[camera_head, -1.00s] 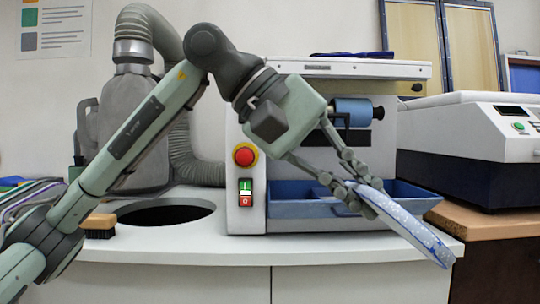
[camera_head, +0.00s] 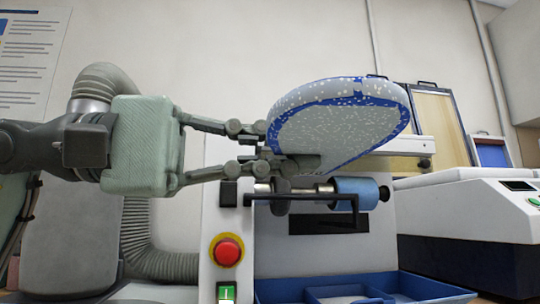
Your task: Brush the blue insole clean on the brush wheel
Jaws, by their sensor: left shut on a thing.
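The blue insole (camera_head: 345,118) is large in the middle of the head view, tilted, with a blue rim and a pale speckled face. White specks cover its edge and face. My left gripper (camera_head: 268,147) comes in from the left and is shut on the insole's left end. The insole is held up in front of the brush machine (camera_head: 320,255), and in the picture it lies just above the machine's shaft and the blue roller (camera_head: 357,190). A dark wheel (camera_head: 283,190) on the shaft is partly hidden behind the gripper and insole. My right gripper is not in view.
A red stop button (camera_head: 228,251) and a green switch (camera_head: 226,292) are on the machine's front. A blue tray (camera_head: 420,287) lies below the roller. A grey hose (camera_head: 135,235) runs at left. A white machine (camera_head: 470,195) stands at right.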

